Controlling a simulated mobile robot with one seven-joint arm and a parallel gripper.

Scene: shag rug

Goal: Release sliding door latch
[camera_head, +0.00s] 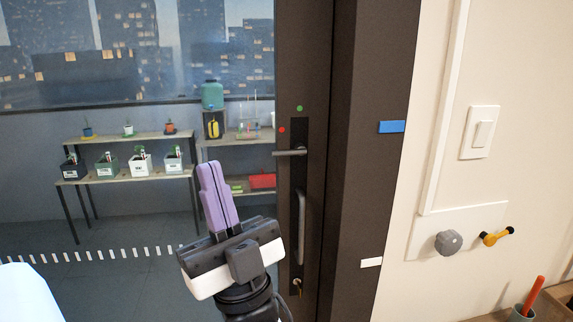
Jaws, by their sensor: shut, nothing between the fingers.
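A dark sliding door frame (345,180) stands right of centre, with a glass panel to its left. A grey horizontal latch lever (291,152) sticks out to the left from the door's edge stile. A red dot and a green dot (299,108) sit just above it. Below it are a vertical pull handle (300,225) and a small brass-coloured keyhole piece (297,283). My gripper (214,168) points up with its purple fingers shut together and nothing between them. In the picture it is left of and slightly below the lever, apart from it.
A white wall on the right carries a light switch (479,132), a grey knob (449,242) and a yellow-and-black handle (497,236). A blue tag (393,127) is on the dark frame. Behind the glass stand shelves (130,138) with pots and boxes.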

